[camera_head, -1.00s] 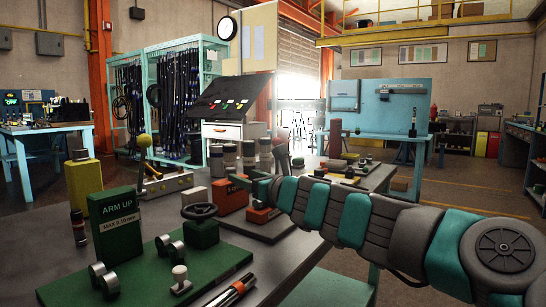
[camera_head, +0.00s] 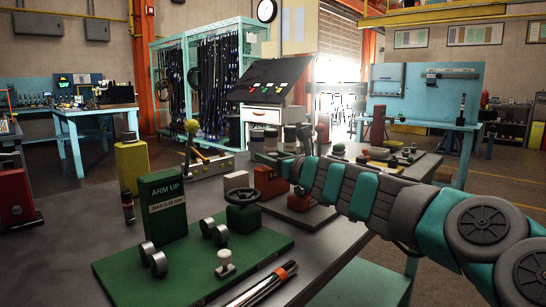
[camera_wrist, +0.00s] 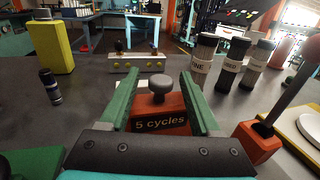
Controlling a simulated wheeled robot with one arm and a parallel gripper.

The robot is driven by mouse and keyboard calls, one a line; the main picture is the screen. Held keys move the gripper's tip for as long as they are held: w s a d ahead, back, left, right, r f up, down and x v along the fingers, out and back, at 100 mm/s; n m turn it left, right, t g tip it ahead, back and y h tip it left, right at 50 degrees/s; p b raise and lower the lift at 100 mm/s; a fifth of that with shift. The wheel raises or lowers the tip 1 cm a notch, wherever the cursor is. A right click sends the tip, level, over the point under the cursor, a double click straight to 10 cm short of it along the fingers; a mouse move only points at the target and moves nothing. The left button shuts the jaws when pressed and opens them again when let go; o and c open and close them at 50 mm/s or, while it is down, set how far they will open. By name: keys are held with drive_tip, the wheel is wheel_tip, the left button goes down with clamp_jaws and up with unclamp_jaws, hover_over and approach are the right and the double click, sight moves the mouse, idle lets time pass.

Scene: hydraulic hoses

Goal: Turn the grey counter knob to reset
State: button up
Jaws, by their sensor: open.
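The grey counter knob (camera_wrist: 158,84) is a round-headed knob on top of an orange box (camera_wrist: 148,125) labelled "5 cycles" in the wrist view. My gripper (camera_wrist: 160,76) is open with its green fingers left and right of the knob, with a gap on each side. Neither finger visibly touches it. In the head view an orange box (camera_head: 268,182) stands on the grey bench beside my gripper (camera_head: 292,168); the knob cannot be made out there.
An orange box with a lever (camera_wrist: 258,142) stands close on the right. Several dark canisters (camera_wrist: 229,66) stand behind, right of a switch panel (camera_wrist: 139,62). A yellow bottle (camera_wrist: 49,46) is at the left. A green "ARM UP" block (camera_head: 163,204) stands front left on the bench.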

clamp_jaws()
idle(0.6)
